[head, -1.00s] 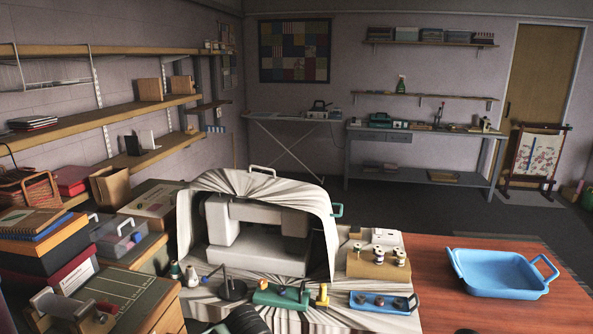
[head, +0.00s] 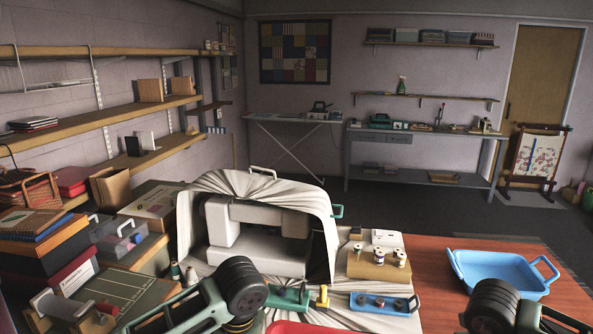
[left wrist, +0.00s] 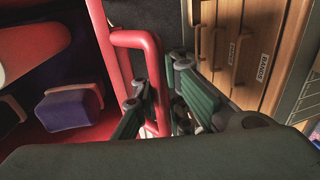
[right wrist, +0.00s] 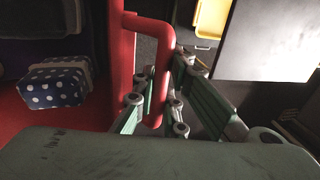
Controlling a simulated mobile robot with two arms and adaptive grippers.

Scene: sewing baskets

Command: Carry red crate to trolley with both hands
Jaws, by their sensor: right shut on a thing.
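The red crate shows in the head view only as a thin strip of rim (head: 300,328) at the bottom edge, between my two arms. Its left handle (left wrist: 157,75) stands between the fingers of my left gripper (left wrist: 160,105), which looks shut on it. Its right handle (right wrist: 161,75) is held by my right gripper (right wrist: 160,105), shut on it. Inside the crate are a purple block-like thing (left wrist: 70,108) and a dark blue box with white dots (right wrist: 55,88). Most of the crate is hidden below the head view. I cannot identify a trolley.
A sewing machine (head: 255,240) under a pale cloth stands ahead. A blue tray (head: 500,270) sits on the reddish-brown tabletop (head: 430,270) at right. Boxes are stacked at left. A wooden drawer unit (left wrist: 238,50) is close by my left gripper. Dark floor (head: 400,212) is open behind.

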